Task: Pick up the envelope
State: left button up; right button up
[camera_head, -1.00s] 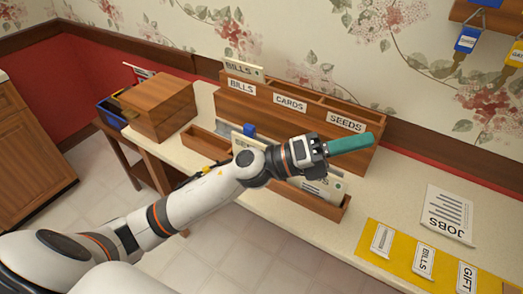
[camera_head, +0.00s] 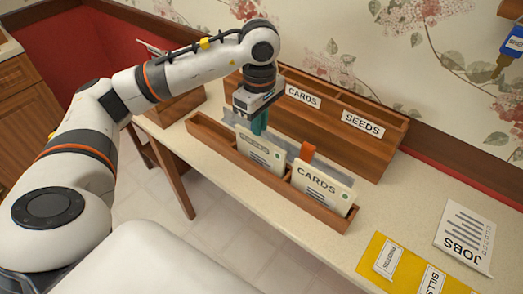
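A long low wooden tray (camera_head: 215,143) on the counter holds envelopes standing on edge. One pale envelope (camera_head: 258,152) with small print stands left of its middle. My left gripper (camera_head: 259,126) points down with teal fingers at the top of the left envelope. I cannot tell whether the fingers touch it or how far apart they are. My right gripper is not in view.
A wooden sorter (camera_head: 345,146) with slots marked CARDS and SEEDS stands behind the tray against the wall. A JOBS sheet (camera_head: 463,235) and a yellow mat (camera_head: 376,272) with labels lie at the right. Counter (camera_head: 390,215) is clear between.

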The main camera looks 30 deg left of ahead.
aim_at(260, 151)
pick_arm(q)
notch_tip(260, 151, down, 4)
jog(key=shift+f, duration=0.2)
notch_tip(260, 151, down, 5)
jog(key=shift+f+p, duration=0.1)
jog(key=shift+p, duration=0.65)
jog(key=shift+c, duration=0.2)
grip_shut()
